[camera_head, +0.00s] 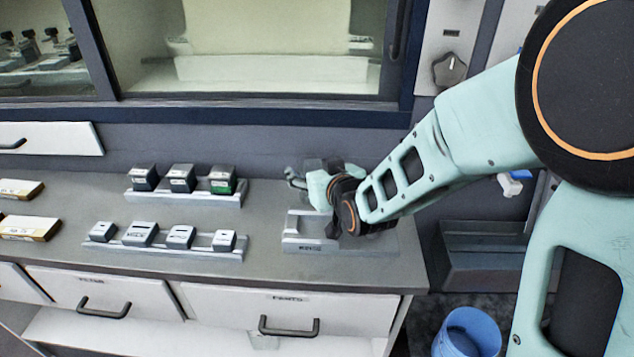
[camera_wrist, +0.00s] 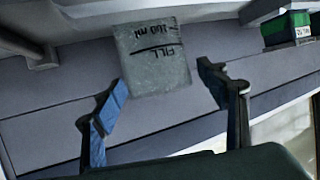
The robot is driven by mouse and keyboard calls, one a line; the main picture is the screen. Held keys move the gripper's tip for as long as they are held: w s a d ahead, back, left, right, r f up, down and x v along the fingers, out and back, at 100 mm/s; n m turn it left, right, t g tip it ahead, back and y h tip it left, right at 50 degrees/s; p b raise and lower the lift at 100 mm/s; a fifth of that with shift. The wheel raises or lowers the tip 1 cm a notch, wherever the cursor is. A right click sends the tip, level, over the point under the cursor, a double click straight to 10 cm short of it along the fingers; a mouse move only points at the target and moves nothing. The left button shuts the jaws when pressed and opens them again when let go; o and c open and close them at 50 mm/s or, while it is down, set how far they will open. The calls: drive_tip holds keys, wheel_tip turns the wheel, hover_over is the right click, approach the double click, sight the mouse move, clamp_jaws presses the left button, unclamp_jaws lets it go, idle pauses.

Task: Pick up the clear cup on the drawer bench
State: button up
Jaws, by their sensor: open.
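The clear cup (camera_wrist: 152,62) looks grey and see-through in the wrist view, with "FILL" and "100" markings upside down and a dark line. It shows at the upper middle, ahead of and between the spread fingers. My gripper (camera_wrist: 163,86) is open, with a gap on either side of the cup in the picture; I cannot tell how deep the cup sits between the fingers. In the head view my gripper (camera_head: 292,177) is low over the right part of the drawer bench (camera_head: 205,268). The cup is largely hidden there by my gripper and wrist.
A grey holder (camera_head: 300,243) lies under my wrist. To the left, a back rack (camera_head: 190,199) holds dark and green-fronted blocks, and a front rack (camera_head: 170,252) holds several grey blocks. A glass-fronted cabinet (camera_head: 270,50) stands behind. A blue bin (camera_head: 470,330) is at lower right.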

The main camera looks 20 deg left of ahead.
drive_tip(key=shift+c, duration=0.5)
drive_tip(key=c, duration=1)
drive_tip(key=shift+r, duration=0.1)
